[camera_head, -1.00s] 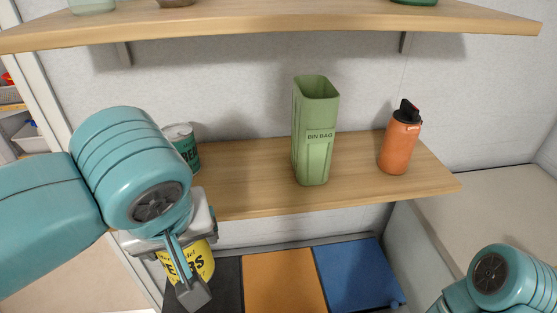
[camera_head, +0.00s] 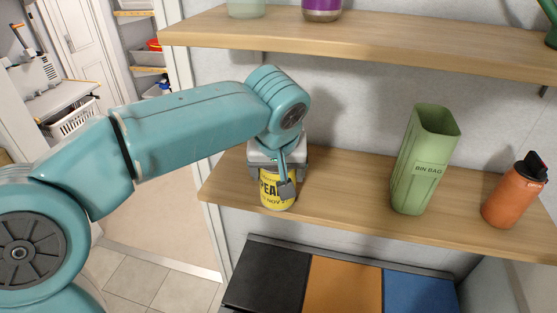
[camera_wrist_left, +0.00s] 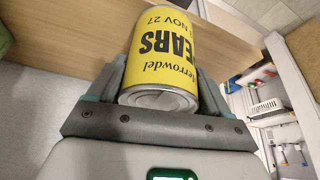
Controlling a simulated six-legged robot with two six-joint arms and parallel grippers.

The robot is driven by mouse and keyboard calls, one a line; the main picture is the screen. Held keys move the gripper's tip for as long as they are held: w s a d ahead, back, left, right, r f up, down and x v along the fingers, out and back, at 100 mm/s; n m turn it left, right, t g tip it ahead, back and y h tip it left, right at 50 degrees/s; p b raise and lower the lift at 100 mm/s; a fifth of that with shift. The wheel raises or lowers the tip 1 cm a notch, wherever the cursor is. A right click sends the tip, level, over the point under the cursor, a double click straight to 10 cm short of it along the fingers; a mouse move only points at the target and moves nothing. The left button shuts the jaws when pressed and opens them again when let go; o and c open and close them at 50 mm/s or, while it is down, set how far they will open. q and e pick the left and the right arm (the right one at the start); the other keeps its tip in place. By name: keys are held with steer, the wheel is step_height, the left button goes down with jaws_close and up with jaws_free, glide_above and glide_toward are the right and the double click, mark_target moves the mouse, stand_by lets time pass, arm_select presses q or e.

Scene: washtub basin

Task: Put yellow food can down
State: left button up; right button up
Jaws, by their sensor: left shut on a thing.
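The yellow food can (camera_head: 270,193), with dark lettering, is at the left part of the lower wooden shelf (camera_head: 345,205). My left gripper (camera_head: 283,186) is shut on it from above and partly covers it. I cannot tell whether the can's base touches the shelf. In the left wrist view the can (camera_wrist_left: 168,50) sits between the two fingers (camera_wrist_left: 160,85), its label upside down, with wood behind it. My right gripper is not in view.
A green bin bag holder (camera_head: 424,165) and an orange bottle (camera_head: 515,193) stand further right on the lower shelf. An upper shelf (camera_head: 380,42) runs above my left arm. Black (camera_head: 265,275), orange (camera_head: 343,286) and blue (camera_head: 418,292) panels lie below. Bare shelf lies right of the can.

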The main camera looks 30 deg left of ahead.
arm_select(q)
steer(key=w, duration=0.1)
steer(key=w+a, duration=0.1)
steer(key=w+p, duration=0.1)
steer(key=shift+a+r, duration=0.1)
steer(key=shift+a, duration=0.15)
steer(key=shift+f, duration=0.85)
steer(key=shift+s+d, duration=0.1)
steer(key=shift+s, duration=0.1)
steer(key=shift+w+f+b, duration=0.15)
steer(key=shift+f+b, duration=0.05)
steer(key=shift+b, duration=0.1)
steer(key=o, duration=1.3)
steer(key=shift+o, duration=0.2)
steer(key=shift+r, duration=0.1)
